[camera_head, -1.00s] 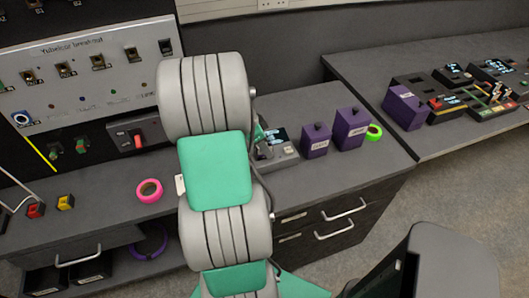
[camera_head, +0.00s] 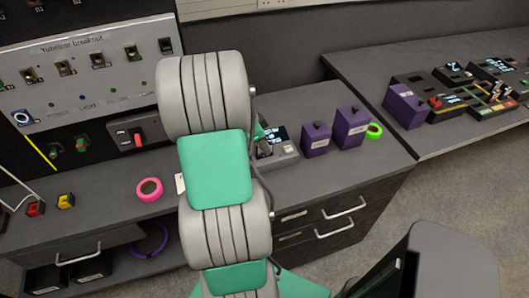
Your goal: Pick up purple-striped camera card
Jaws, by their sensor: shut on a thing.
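I cannot make out the purple-striped camera card in the head view. My grey and teal arm covers the middle of the bench. Only a small part of my gripper (camera_head: 262,148) shows past the arm's right edge, at a grey device with a lit display (camera_head: 277,146) on the bench. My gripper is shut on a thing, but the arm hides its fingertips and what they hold. A small white piece (camera_head: 180,184) peeks out at the arm's left edge; I cannot tell what it is.
Two purple boxes (camera_head: 317,139) and a green tape roll (camera_head: 373,131) stand right of the device. A pink tape roll (camera_head: 149,190) lies left of the arm. A switch panel (camera_head: 90,70) rises behind. A side bench (camera_head: 455,142) holds more devices.

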